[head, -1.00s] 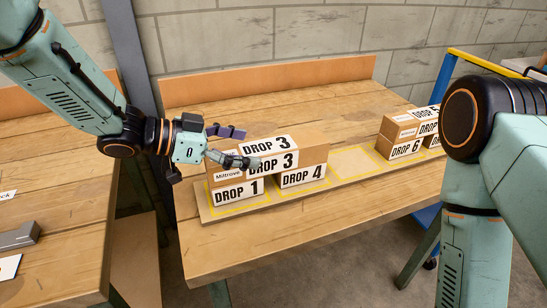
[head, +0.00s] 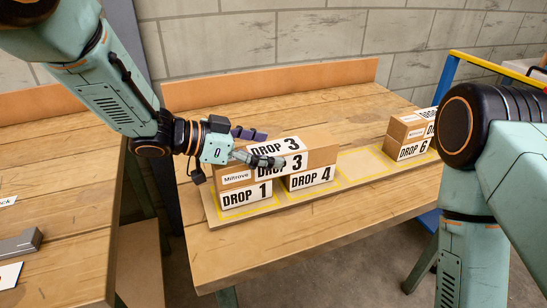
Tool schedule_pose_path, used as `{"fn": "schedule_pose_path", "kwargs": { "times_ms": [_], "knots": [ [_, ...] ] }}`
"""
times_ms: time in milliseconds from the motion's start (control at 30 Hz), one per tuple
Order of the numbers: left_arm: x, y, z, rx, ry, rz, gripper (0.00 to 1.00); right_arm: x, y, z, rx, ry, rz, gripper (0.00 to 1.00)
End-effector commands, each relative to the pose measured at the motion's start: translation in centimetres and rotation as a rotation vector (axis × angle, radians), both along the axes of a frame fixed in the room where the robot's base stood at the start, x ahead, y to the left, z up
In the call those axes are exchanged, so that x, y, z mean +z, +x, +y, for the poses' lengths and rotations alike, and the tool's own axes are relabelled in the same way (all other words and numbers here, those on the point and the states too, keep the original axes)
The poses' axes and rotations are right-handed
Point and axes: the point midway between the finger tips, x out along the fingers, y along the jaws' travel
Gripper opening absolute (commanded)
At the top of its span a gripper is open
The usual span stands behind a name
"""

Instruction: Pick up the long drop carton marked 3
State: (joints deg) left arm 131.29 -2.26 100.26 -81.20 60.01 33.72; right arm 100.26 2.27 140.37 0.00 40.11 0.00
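The long drop carton marked 3 (head: 318,157) is a brown box with white DROP 3 labels on its top and front. It lies across the carton marked DROP 1 (head: 246,198) and the carton marked DROP 4 (head: 311,178). My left gripper (head: 256,147) is open over the left part of the long carton. One dark finger is at its far side and the other crosses its front, hiding part of the front label. I cannot tell whether the fingers touch it. My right gripper is out of view; only parts of the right arm show.
The cartons stand on a wooden board with yellow outlines (head: 362,166) on the wooden workbench (head: 215,255). More cartons, one marked DROP 6 (head: 413,150), stand to the right, partly behind my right arm. A low backboard (head: 270,83) runs along the rear edge.

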Motion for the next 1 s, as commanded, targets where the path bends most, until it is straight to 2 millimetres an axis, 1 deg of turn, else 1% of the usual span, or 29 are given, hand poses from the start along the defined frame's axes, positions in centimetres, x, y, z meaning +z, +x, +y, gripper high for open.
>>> {"fn": "schedule_pose_path", "kwargs": {
  "times_ms": [33, 67, 867, 1000],
  "knots": [
    [-0.01, 0.02, 0.05, 0.000, 0.000, 0.000, 0.73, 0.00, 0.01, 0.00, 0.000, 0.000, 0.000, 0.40],
    [-0.01, 0.02, 0.07, 0.000, 0.000, 0.000, 0.70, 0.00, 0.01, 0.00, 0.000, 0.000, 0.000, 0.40],
    [0.04, 0.06, 0.34, 0.001, -0.001, -0.001, 0.03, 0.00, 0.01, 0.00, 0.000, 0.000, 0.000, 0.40],
    [0.20, 0.12, 0.33, 0.001, -0.003, -0.004, 0.03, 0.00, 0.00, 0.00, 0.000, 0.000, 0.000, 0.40]
  ]
}}
